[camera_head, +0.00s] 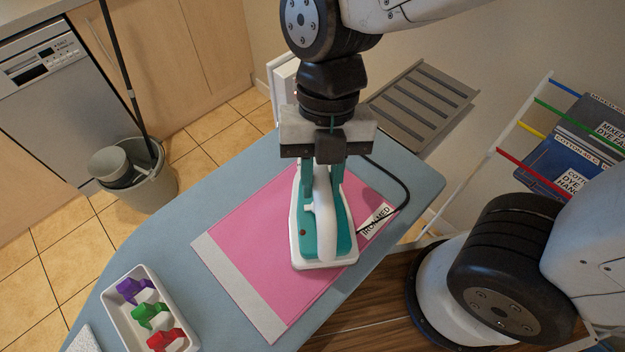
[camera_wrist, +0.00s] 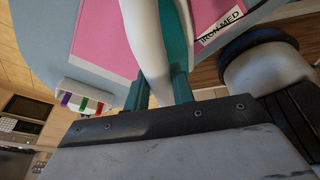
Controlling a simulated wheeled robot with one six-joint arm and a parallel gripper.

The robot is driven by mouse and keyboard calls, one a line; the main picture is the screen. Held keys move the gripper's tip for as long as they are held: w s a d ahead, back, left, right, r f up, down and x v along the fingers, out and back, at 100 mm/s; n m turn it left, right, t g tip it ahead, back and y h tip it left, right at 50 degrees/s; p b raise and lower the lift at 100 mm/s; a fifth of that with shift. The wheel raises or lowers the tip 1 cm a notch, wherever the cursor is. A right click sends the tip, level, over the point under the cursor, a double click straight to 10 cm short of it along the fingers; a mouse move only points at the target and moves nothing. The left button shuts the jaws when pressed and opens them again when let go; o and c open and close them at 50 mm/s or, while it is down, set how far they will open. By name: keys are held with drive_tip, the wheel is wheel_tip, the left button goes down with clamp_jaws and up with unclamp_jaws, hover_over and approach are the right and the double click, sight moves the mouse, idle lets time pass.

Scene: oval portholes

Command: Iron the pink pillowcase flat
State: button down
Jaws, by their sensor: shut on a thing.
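The pink pillowcase (camera_head: 248,233) lies on the blue-grey ironing board (camera_head: 170,240), with a pale band at its near left end and a label reading IRON MED (camera_head: 377,217). It looks mostly flat. A white and teal iron (camera_head: 343,225) stands upon the pillowcase, sole down. My gripper (camera_head: 324,170) is above the iron and shut on its white handle; the wrist view shows teal fingers (camera_wrist: 160,95) on both sides of the handle (camera_wrist: 147,45). The iron hides the cloth under it.
A white tray (camera_head: 117,310) with purple, green and red clip-like things sits at the board's near left end. A slatted grey rack (camera_head: 422,100) is beyond the board. A bucket (camera_head: 150,185) stands on the tiled floor. A dark cord (camera_head: 400,185) loops right of the iron.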

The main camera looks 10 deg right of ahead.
drive_tip(key=shift+w+d, duration=0.8)
drive_tip(key=shift+d, duration=0.35)
drive_tip(key=shift+w+d, duration=0.8)
drive_tip(key=shift+d, duration=0.3)
drive_tip(key=shift+s+a+r, duration=0.1)
drive_tip(key=shift+s+a, duration=0.6)
drive_tip(key=shift+a, duration=0.35)
drive_tip(key=shift+s+a+f, duration=0.1)
drive_tip(key=shift+s+a, duration=0.6)
drive_tip(key=shift+a, duration=0.3)
drive_tip(key=shift+s+a+r, duration=0.1)
drive_tip(key=shift+s+a, duration=0.6)
drive_tip(key=shift+a, duration=0.35)
drive_tip(key=shift+s+a, duration=0.6)
drive_tip(key=shift+a, duration=0.25)
drive_tip(key=shift+s+a, duration=0.6)
drive_tip(key=shift+a, duration=0.2)
drive_tip(key=s+a, duration=0.3)
drive_tip(key=a, duration=0.2)
drive_tip(key=shift+s+a, duration=0.4)
drive_tip(key=shift+a, duration=0.1)
drive_tip(key=shift+s+a, duration=0.5)
drive_tip(key=shift+a, duration=0.2)
drive_tip(key=shift+s+a, duration=0.5)
drive_tip(key=shift+a, duration=0.2)
drive_tip(key=shift+r, duration=2.95)
